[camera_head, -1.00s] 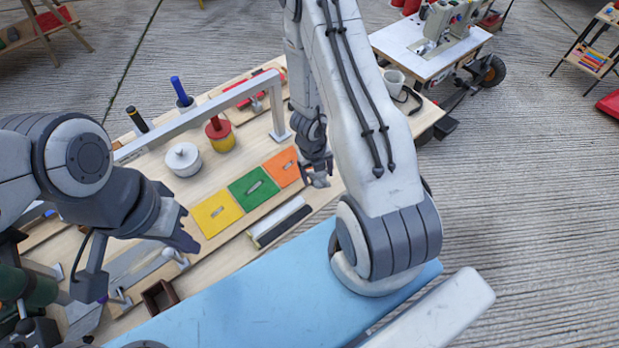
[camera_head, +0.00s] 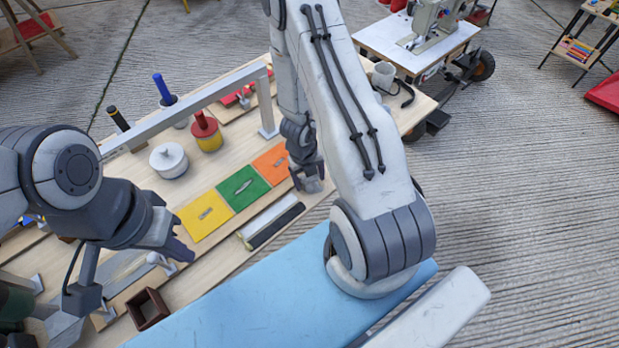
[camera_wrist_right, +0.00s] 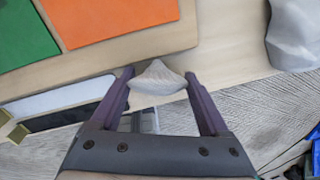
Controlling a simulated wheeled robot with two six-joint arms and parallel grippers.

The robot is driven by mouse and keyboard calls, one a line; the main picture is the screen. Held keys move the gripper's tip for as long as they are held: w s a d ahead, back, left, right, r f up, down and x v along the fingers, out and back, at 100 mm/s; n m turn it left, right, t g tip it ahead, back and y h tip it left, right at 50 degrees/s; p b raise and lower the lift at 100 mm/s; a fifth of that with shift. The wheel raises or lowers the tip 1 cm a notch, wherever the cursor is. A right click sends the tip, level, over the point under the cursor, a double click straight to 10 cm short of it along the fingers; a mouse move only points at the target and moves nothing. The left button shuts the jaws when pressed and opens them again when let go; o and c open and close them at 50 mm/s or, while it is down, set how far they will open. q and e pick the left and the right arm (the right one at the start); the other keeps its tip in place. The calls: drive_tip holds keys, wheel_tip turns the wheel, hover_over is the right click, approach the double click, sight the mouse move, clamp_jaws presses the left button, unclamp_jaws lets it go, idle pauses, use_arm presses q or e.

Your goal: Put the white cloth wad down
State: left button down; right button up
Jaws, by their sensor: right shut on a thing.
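The white cloth wad (camera_wrist_right: 157,79) is a small pale lump with pointed corners, between the fingertips of my right gripper (camera_wrist_right: 159,76). That gripper is shut on it, over the bench's front edge, just below the orange pad (camera_wrist_right: 105,18) in the right wrist view. In the head view my right gripper (camera_head: 309,178) is beside the orange pad's right edge, with a bit of the pale wad showing at its tip. I cannot tell whether the wad touches the bench (camera_head: 228,258). My left gripper (camera_head: 178,248) is below the yellow pad (camera_head: 205,215); its jaw opening is unclear.
A green pad (camera_head: 243,188) lies between the yellow and orange pads. A black-and-white bar (camera_head: 270,225) lies in front. A pale grey lump (camera_wrist_right: 294,35) is right of the wad.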

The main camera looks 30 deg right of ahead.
drive_tip(key=shift+f, duration=0.2)
drive_tip(key=o, duration=1)
drive_tip(key=shift+o, duration=0.2)
drive_tip(key=shift+s, duration=0.1)
